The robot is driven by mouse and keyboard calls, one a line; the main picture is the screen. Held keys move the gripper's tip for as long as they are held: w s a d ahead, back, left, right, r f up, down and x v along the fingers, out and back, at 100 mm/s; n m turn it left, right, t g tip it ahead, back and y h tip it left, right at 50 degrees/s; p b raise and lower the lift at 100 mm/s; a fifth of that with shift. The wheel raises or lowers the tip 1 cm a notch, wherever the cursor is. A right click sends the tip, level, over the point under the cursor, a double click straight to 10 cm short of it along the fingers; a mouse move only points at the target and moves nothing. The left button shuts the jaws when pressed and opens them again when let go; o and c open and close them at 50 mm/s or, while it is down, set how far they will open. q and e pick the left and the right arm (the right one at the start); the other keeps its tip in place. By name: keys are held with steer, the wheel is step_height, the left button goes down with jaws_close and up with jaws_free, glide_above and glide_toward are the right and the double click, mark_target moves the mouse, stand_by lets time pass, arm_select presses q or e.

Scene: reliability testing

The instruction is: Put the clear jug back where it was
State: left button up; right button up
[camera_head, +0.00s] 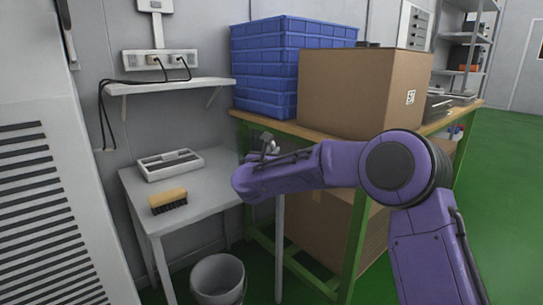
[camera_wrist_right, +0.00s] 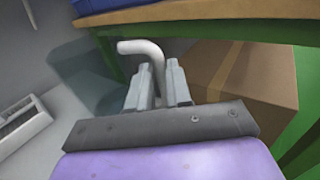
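My right gripper (camera_head: 268,145) is over the right end of the small grey table, beside the workbench, with my purple forearm partly hiding it. In the right wrist view its two fingers (camera_wrist_right: 159,88) sit close on both sides of the pale curved handle of the clear jug (camera_wrist_right: 92,72), and the gripper looks shut on it. The jug's see-through body shows to the left of the fingers. In the head view I cannot make out the jug clearly. Whether its bottom touches the table cannot be told. My left gripper is in neither view.
The small grey table (camera_head: 190,192) holds a grey tray (camera_head: 168,166) and a brush (camera_head: 168,200). A bucket (camera_head: 217,280) stands below. A green-framed workbench (camera_head: 283,127) at right carries blue crates (camera_head: 270,70) and a cardboard box (camera_head: 350,95). A wall shelf (camera_head: 180,86) hangs above.

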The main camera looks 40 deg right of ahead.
steer(key=shift+o, duration=1.3)
steer(key=p+v, duration=0.2)
steer(key=v, duration=1)
steer(key=s+a+f+n+g+y, duration=0.15)
steer(key=s+f+n, duration=0.25)
steer(key=f+n, duration=0.6)
steer(key=s+a+f+n+y, duration=0.1)
steer(key=s+f+n+y, duration=0.4)
steer(key=f, duration=0.8)
steer(key=s+a+f+n+g+y, duration=0.1)
steer(key=s+f+n, duration=0.2)
steer(key=f+n, duration=0.75)
steer(key=s+f+n+g+y, duration=0.1)
steer(key=s+f+n, duration=0.3)
steer(key=s, duration=0.4)
steer(key=s+a+f+n+g+y, duration=0.1)
steer(key=s+f+n+g, duration=0.2)
steer(key=s, duration=0.6)
steer(key=s+f+n+g+y, duration=0.1)
steer(key=s+f+n+g, duration=0.1)
steer(key=s+f+n, duration=0.4)
steer(key=s+f, duration=0.1)
steer(key=s, duration=0.1)
steer(key=shift+s+a+f+n, duration=0.2)
steer(key=shift+s+f+n, duration=0.05)
steer(key=shift+s+n, duration=0.1)
